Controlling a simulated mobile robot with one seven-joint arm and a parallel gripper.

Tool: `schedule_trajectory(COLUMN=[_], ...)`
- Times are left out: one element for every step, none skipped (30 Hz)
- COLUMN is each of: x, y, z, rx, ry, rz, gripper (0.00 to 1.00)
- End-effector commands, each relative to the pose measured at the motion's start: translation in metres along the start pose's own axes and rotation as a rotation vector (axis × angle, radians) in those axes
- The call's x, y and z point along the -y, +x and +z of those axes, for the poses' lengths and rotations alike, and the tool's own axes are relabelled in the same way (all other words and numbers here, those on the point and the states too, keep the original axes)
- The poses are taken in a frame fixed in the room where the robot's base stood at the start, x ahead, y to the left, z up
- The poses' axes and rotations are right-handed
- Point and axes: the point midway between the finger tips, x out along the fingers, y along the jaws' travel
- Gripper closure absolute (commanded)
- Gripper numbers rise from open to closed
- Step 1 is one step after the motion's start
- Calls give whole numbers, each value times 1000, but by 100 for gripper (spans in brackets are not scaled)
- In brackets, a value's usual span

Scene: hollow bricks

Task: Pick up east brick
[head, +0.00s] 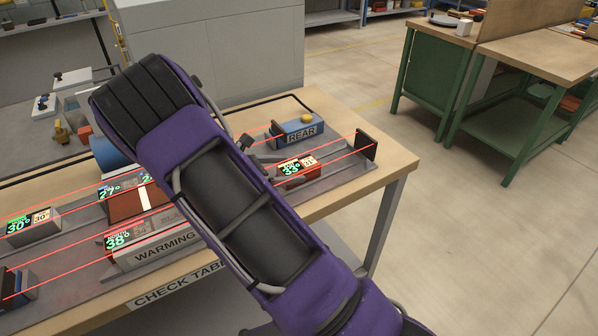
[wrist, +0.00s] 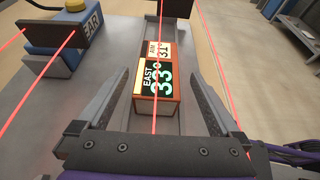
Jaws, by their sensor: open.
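The east brick (wrist: 159,84) is an orange-red block with a label reading EAST 33 and a smaller tag reading 31. It lies in a grey channel in the wrist view. In the head view the east brick (head: 297,170) sits on the right part of the check table, close to my arm. My gripper (wrist: 164,100) is open, with one dark finger on each side of the brick in the wrist view. In the head view my purple arm hides most of the gripper.
A blue REAR box (head: 298,131) with a yellow button stands behind the brick. Red beams cross above the bricks between dark posts (head: 366,144). The check table (head: 397,163) ends at the right.

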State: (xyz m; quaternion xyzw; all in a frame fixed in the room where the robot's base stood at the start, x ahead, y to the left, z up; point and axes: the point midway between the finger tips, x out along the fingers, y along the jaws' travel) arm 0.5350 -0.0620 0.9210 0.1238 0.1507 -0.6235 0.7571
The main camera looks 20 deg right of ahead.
Motion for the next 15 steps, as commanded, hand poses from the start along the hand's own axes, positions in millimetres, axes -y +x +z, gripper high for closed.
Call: schedule_trajectory(x=[0, 0, -1, -1, -1, -2, -2, -2, -2, -2, -2, -2, -2, -3, -3], y=[4, 7, 11, 15, 20, 26, 31, 36, 42, 45, 47, 49, 50, 50, 50], z=[2, 3, 5, 6, 8, 10, 12, 10, 10, 10, 10, 10, 10, 10, 10], rx=[1, 2, 1, 1, 1, 1, 1, 1, 2, 1, 1, 0, 0, 0, 0], ry=[1, 1, 0, 0, 1, 1, 1, -1, -1, -1, 0, 1, 1, 1, 1], rz=[-2, -2, -2, -2, -2, -4, -4, -3, -3, -2, -1, -1, 0, 0, 0], gripper=[0, 0, 0, 0, 0, 0, 0, 0, 0, 0, 0, 0, 0, 0, 0])
